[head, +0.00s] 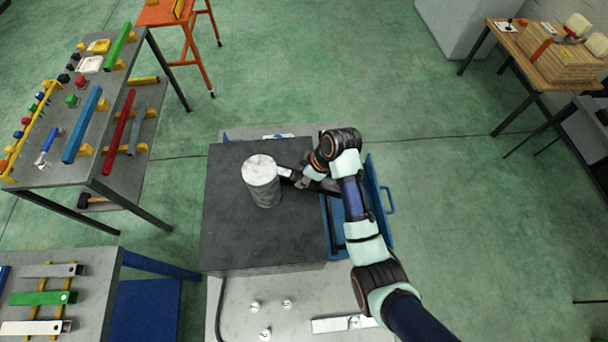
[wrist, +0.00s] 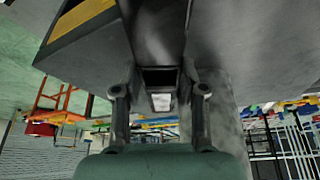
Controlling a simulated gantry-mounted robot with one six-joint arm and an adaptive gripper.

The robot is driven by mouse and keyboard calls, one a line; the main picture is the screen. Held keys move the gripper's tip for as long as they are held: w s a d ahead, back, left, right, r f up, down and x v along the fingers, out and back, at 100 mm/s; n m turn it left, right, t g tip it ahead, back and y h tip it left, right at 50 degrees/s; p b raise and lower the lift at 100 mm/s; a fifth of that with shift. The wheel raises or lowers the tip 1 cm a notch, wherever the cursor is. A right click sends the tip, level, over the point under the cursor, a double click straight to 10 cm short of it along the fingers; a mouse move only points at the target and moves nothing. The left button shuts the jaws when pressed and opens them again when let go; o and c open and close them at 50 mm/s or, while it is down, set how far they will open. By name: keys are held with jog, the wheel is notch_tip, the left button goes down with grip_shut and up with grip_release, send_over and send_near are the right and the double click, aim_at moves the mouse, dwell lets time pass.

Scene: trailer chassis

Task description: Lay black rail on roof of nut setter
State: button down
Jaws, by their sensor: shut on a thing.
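The black rail (head: 285,172), a dark bar with a pale end, is held in my gripper (head: 302,182) just right of a mottled grey cylinder (head: 262,184). In the wrist view the rail's dark and pale end (wrist: 161,101) shows between the two fingers (wrist: 160,95), which are shut on it. A large dark grey block (head: 240,235) lies under the cylinder and seems to be the nut setter. My gripper is over its right part. I cannot tell whether the rail touches the block or the cylinder. My arm hides part of the rail.
A blue open tray (head: 376,200) stands against the block's right side. White nuts (head: 265,334) and a pale bar (head: 343,324) lie in front. A grey table (head: 75,165) with coloured bars stands at left. The block's top is clear in front.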

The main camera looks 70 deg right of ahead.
jog(key=c, duration=0.7)
grip_release()
jog(key=shift+o, duration=0.2)
jog(key=p+v, duration=0.3)
jog(key=v, duration=0.9)
jog(key=shift+p, duration=0.35)
jog(key=shift+r, duration=0.1)
